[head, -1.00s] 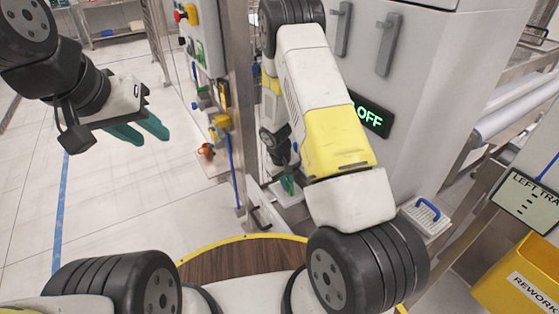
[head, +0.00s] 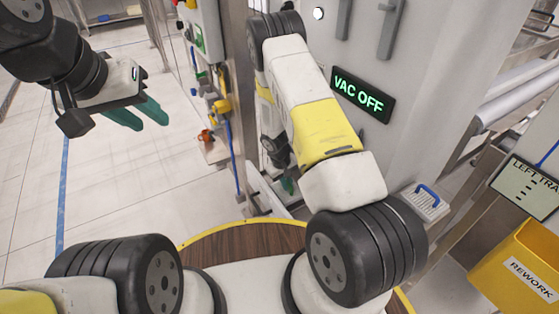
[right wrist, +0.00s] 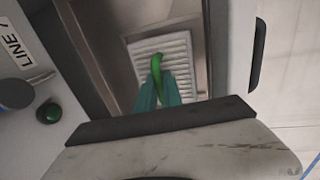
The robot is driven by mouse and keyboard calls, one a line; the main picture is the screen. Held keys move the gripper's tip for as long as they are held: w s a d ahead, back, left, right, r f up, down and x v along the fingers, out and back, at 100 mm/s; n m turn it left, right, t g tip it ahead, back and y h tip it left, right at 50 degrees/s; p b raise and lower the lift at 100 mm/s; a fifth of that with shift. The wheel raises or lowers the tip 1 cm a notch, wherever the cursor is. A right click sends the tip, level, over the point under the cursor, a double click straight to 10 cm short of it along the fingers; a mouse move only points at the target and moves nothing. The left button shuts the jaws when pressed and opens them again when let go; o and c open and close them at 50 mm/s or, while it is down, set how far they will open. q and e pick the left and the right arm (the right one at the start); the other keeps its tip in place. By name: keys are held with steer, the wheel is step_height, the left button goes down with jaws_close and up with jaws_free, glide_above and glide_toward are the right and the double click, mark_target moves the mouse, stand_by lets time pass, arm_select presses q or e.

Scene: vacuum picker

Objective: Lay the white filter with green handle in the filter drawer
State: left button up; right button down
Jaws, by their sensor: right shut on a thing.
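The white pleated filter with the green handle (right wrist: 186,52) shows in the right wrist view, below my right gripper. My right gripper (right wrist: 160,82) is shut on the green handle, which stands up between its teal fingertips. The filter is within the outline of a metal-walled filter drawer (right wrist: 194,15); whether it rests on the drawer floor or hangs just above it I cannot tell. In the head view my right gripper is mostly hidden behind my own arm. My left gripper (head: 150,118) is empty, its teal fingers apart, over the floor at left.
A grey cabinet with a lit "VAC OFF" display (head: 362,95) stands beside my right arm. Another white filter with a blue handle (head: 424,206) lies at right, near a yellow "REWORK" bin (head: 515,270). A metal post (head: 236,90) stands between my arms. Floor at left is clear.

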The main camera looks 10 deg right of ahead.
steer(key=shift+f, duration=0.4)
steer(key=shift+f, duration=0.75)
steer(key=shift+f, duration=0.2)
steer(key=c, duration=1.4)
jaws_free()
steer(key=shift+c, duration=0.2)
steer(key=shift+r, duration=0.15)
